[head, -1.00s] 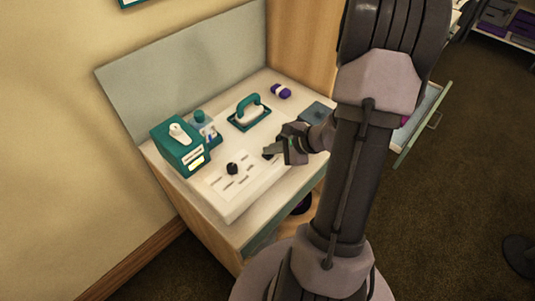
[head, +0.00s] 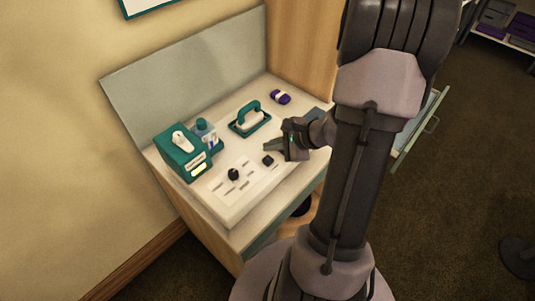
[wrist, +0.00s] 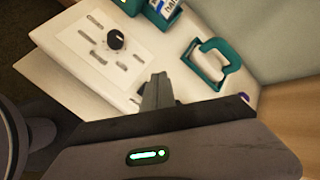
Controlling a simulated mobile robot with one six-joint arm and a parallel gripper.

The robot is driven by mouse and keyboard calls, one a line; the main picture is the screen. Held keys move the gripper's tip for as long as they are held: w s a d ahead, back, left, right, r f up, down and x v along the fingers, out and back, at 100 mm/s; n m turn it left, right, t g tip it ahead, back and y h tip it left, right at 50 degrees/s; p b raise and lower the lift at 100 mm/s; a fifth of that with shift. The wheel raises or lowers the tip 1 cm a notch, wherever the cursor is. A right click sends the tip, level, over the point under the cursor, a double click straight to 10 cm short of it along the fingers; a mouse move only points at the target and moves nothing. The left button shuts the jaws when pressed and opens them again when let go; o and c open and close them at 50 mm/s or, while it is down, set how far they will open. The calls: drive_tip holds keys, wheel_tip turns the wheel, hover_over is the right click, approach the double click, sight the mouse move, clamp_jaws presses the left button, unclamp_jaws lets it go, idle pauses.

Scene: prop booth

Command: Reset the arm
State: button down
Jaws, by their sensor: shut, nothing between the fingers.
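My gripper (head: 272,148) is shut and empty, held above the right part of the white desk top (head: 225,212) in the head view. In the wrist view my gripper (wrist: 156,90) shows as narrow closed fingers pointing over the white panel.
A teal-handled tool (head: 250,118) and a purple-and-white item (head: 281,97) lie farther back. An open drawer (head: 416,130) juts out at right.

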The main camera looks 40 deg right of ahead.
wheel_tip(320, 180, up, 2)
drive_tip(key=shift+r+p, duration=0.1)
drive_tip(key=shift+p, duration=0.4)
drive_tip(key=w+a+r+n+g+y+b, duration=0.1)
drive_tip(key=a+r+n, duration=0.25)
drive_tip(key=a, duration=0.25)
drive_tip(key=w+a+r+n+g+y, duration=0.1)
drive_tip(key=a+r+n, duration=0.25)
drive_tip(key=a, duration=0.25)
drive_tip(key=s+a+r+n+g+b, duration=0.1)
drive_tip(key=s+a+r+n, duration=0.25)
drive_tip(key=a, duration=0.35)
drive_tip(key=s+a+r+n+g, duration=0.1)
drive_tip(key=s+a+r+n, duration=0.25)
drive_tip(key=a, duration=0.25)
drive_tip(key=s+a+r+n+t+h, duration=0.1)
drive_tip(key=s+a+r+n+h, duration=0.1)
drive_tip(key=s+n, duration=0.3)
drive_tip(key=shift+s+a+r+h+b, duration=0.3)
drive_tip(key=shift+s+r+b, duration=0.05)
drive_tip(key=shift+s, duration=0.4)
